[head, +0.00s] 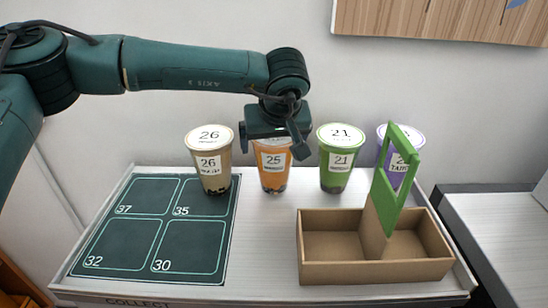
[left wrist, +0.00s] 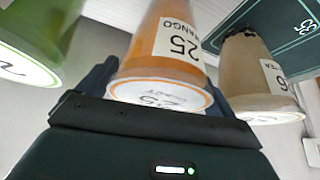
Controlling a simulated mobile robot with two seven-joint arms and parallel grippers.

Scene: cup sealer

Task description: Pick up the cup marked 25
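The cup marked 25 (head: 272,168) is orange with a white lid and dark bits at its base. It stands upright at the back of the white table, between cup 26 and cup 21. My left gripper (head: 279,140) is at its upper part and hides some of the lid. In the left wrist view cup 25 (left wrist: 165,65) appears inverted, between the two open fingers (left wrist: 160,85). Whether the fingers touch it is unclear. My right gripper is not in view.
Beige cup 26 (head: 212,172) stands left and green cup 21 (head: 337,170) right, both close by. A purple cup (head: 388,158) stands behind the green handle (head: 384,195) of a cardboard carrier (head: 350,272). The dark numbered mat (head: 154,233) is empty.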

